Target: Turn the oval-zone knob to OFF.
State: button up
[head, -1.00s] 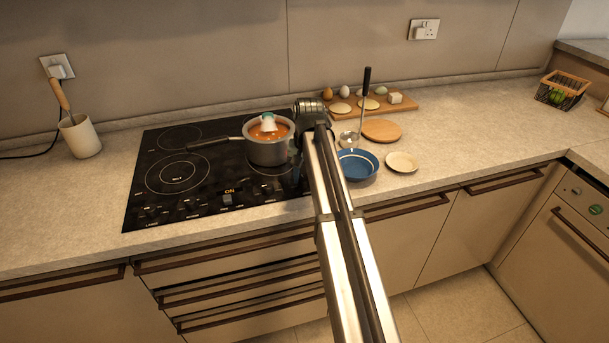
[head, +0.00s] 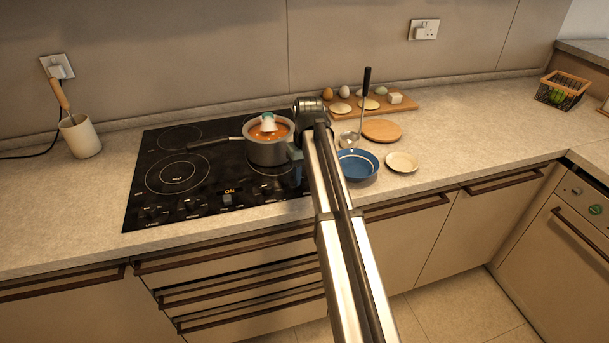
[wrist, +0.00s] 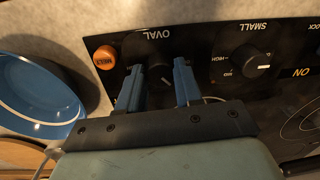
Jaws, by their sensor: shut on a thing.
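The oval-zone knob (wrist: 159,77) is dark and sits below the upside-down "OVAL" label in the wrist view. My gripper (wrist: 158,68) has its two blue fingers on either side of this knob, shut on it. The knob's pointer and its setting cannot be read between the fingers. In the head view my arm covers the knob, and only a bit of the gripper's teal body (head: 294,153) shows at the right end of the black cooktop (head: 147,210). The display (head: 229,191) reads ON.
A pot (head: 268,148) of orange food stands on the cooktop just behind my gripper. A blue bowl (head: 357,166) is close on the right. In the wrist view, an orange button (wrist: 104,57) and the SMALL knob (wrist: 256,62) flank the oval knob.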

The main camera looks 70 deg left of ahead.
aim_at(305, 176)
jog(key=n, duration=0.5)
jog(key=shift+n, duration=2.5)
jog(key=o, duration=1)
jog(key=shift+o, duration=0.2)
notch_tip(305, 176, up, 14)
jog(key=shift+w+a, duration=0.15)
jog(key=shift+a, duration=0.15)
jog(key=shift+f, duration=0.1)
